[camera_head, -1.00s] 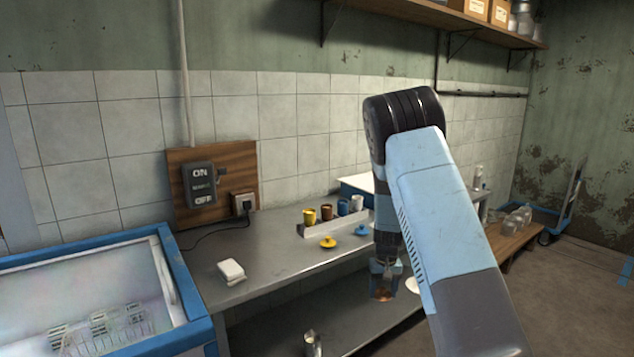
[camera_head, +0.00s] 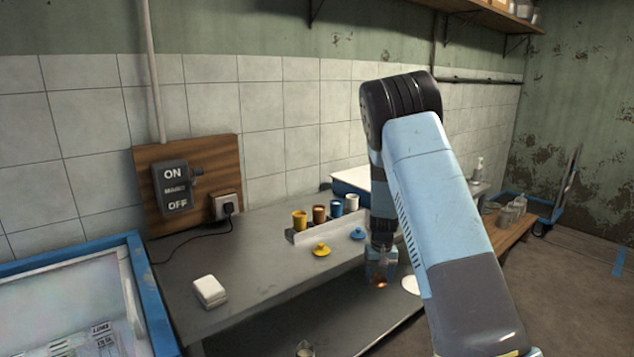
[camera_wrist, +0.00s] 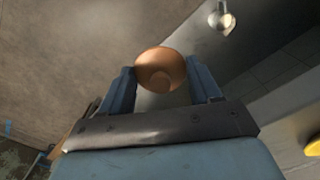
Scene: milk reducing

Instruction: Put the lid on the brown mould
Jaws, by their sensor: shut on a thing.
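The brown mould (camera_head: 319,214) is a small upright cup in a pale rack (camera_head: 308,236) on the metal table, between a yellow mould (camera_head: 299,221) and a blue mould (camera_head: 336,208). My gripper (camera_head: 380,280) is at the table's front side, right of and nearer than the rack. It is shut on a round brown lid, seen between the fingers in the wrist view (camera_wrist: 160,70). In the head view the lid is small and partly hidden by the fingers. The gripper and lid are apart from the mould.
A white mould (camera_head: 352,202) stands at the rack's right end. A yellow lid (camera_head: 321,250) and a blue lid (camera_head: 358,233) lie in front of the rack. A white lid-like disc (camera_head: 411,285) is right of my gripper. A white box (camera_head: 210,291) lies at the table's left.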

